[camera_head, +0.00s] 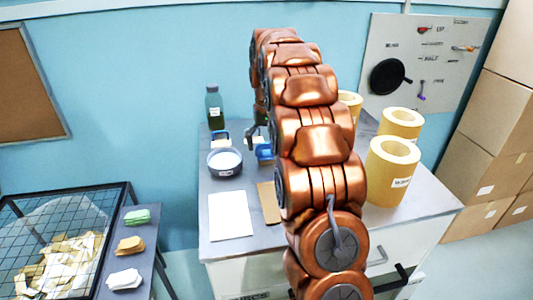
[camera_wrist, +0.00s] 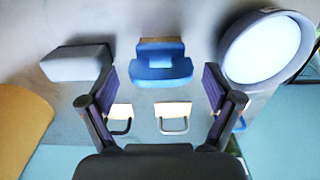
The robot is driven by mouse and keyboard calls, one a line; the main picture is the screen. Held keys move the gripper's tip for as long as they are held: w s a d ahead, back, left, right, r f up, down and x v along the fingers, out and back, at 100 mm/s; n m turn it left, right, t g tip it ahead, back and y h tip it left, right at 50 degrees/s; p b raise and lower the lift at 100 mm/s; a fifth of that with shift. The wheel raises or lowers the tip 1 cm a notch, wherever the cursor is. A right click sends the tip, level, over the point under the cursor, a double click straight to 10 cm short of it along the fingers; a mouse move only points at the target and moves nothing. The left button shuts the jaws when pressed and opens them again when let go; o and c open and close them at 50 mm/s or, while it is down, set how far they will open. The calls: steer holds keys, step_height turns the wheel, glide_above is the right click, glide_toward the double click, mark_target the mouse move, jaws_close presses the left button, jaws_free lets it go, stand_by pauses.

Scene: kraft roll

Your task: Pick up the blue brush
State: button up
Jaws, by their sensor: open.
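A wide blue piece with a tan edge, which looks like the blue brush (camera_wrist: 160,68), lies on the table in the upper middle of the wrist view. In the head view the blue brush (camera_head: 265,152) shows just right of the round bowl, partly hidden by my arm. My gripper (camera_wrist: 163,100) is open and empty. Its two fingers stand apart to either side, with the blue brush between and beyond them in the wrist view. In the head view the gripper (camera_head: 256,137) is mostly hidden by the arm.
A dark-rimmed bowl (camera_wrist: 262,48) with white contents is close at right. Three pale pieces with loop handles, including a grey-handled one (camera_wrist: 173,112), stand toward the wall. A pale block (camera_wrist: 75,65) lies at left. Kraft rolls (camera_head: 392,172) and a green bottle (camera_head: 214,107) stand on the table.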

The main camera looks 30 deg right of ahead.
mark_target(266, 144)
steer(key=shift+w+f+p, duration=0.15)
steer(key=shift+f+p, duration=0.45)
steer(key=shift+f, duration=1.15)
steer(key=shift+c, duration=0.3)
steer(key=c, duration=1.2)
